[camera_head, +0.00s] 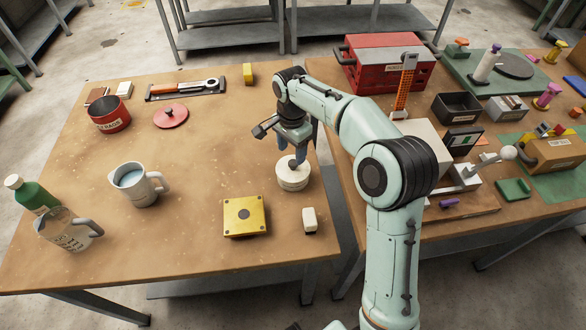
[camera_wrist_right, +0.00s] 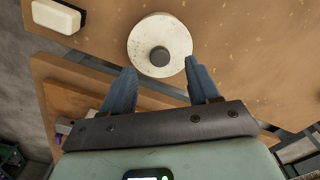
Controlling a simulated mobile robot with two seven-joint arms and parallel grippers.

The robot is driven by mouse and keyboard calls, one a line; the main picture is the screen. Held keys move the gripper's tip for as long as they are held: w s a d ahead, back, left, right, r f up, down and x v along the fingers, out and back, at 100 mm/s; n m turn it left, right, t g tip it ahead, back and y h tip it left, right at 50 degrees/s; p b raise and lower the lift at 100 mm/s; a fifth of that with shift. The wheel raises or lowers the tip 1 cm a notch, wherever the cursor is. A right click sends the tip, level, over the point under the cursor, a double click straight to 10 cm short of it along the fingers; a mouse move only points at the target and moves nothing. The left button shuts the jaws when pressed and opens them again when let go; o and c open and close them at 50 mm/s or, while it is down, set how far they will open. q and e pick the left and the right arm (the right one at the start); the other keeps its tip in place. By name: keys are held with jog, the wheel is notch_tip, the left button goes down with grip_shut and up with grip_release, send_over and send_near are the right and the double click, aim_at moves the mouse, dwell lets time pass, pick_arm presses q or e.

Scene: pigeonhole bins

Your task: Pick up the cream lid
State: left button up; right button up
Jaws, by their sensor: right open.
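The cream lid (camera_head: 292,180) is a round, pale disc with a dark grey knob on top. It sits near the right edge of the left wooden table, and whether it rests on a pot or on the table is hard to tell. My right gripper (camera_head: 297,150) is just above the lid, partly covering its knob. In the right wrist view, the cream lid (camera_wrist_right: 149,33) lies just beyond the fingertips of the open, empty right gripper (camera_wrist_right: 158,68). The knob shows between the line of the two blue fingers. My left gripper is out of view.
A yellow square block (camera_head: 258,218) and a small cream block (camera_head: 309,219) stand near the lid. A grey pitcher (camera_head: 146,190), red pot (camera_head: 109,118) and red lid (camera_head: 170,117) are farther left. A gap separates this table from the cluttered right table. The table's middle is clear.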

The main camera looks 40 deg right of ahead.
aim_at(293, 162)
jog(key=f, duration=0.5)
jog(key=shift+d, duration=0.25)
jog(key=shift+r, duration=0.1)
grip_shut()
